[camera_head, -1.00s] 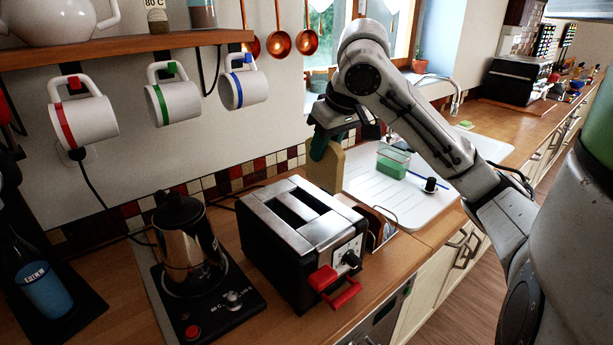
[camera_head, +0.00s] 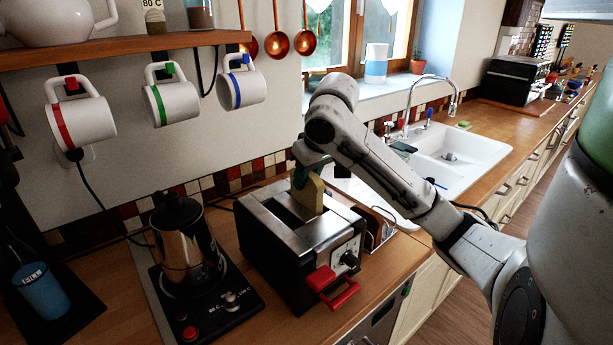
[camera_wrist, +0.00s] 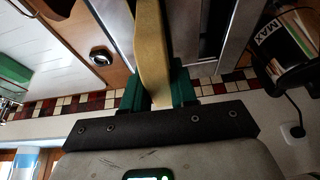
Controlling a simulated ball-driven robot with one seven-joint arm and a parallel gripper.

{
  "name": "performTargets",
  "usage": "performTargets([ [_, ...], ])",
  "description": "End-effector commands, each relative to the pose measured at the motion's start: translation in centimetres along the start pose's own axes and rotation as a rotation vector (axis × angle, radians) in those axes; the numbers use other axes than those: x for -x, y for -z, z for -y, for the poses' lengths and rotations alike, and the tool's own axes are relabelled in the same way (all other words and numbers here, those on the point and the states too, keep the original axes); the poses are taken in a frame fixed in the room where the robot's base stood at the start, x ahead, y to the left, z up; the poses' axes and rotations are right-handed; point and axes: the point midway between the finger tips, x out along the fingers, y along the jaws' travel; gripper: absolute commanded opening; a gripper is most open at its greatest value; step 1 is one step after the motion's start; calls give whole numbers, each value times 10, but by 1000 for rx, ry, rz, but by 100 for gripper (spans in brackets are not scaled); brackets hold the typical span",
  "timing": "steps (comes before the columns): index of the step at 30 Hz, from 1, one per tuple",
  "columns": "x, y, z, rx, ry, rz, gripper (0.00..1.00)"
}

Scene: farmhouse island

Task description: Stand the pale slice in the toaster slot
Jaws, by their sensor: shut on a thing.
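The pale slice (camera_head: 308,195) stands upright at the far part of the toaster's top, over the slot area. My gripper (camera_head: 299,174) is shut on its upper end; my arm hides part of this. In the wrist view the green fingers (camera_wrist: 159,92) grip the slice (camera_wrist: 152,45) from both sides, and it extends away along a dark slot between metal strips. The toaster (camera_head: 300,235) is black with a steel top, two slots and a red lever. Its near slot stretch is empty. I cannot tell how deep the slice's lower edge sits.
A steel moka pot (camera_head: 184,240) stands on a black hotplate left of the toaster. Mugs (camera_head: 171,100) hang from the shelf (camera_head: 110,50) above. A rack with bread (camera_head: 380,228) stands right of the toaster, and the sink (camera_head: 455,160) lies beyond.

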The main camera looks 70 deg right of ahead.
Motion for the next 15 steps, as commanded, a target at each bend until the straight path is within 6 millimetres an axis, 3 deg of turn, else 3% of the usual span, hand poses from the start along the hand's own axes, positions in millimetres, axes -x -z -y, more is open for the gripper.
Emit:
performTargets([
  [15,-12,-5,0,0,0,1,0],
])
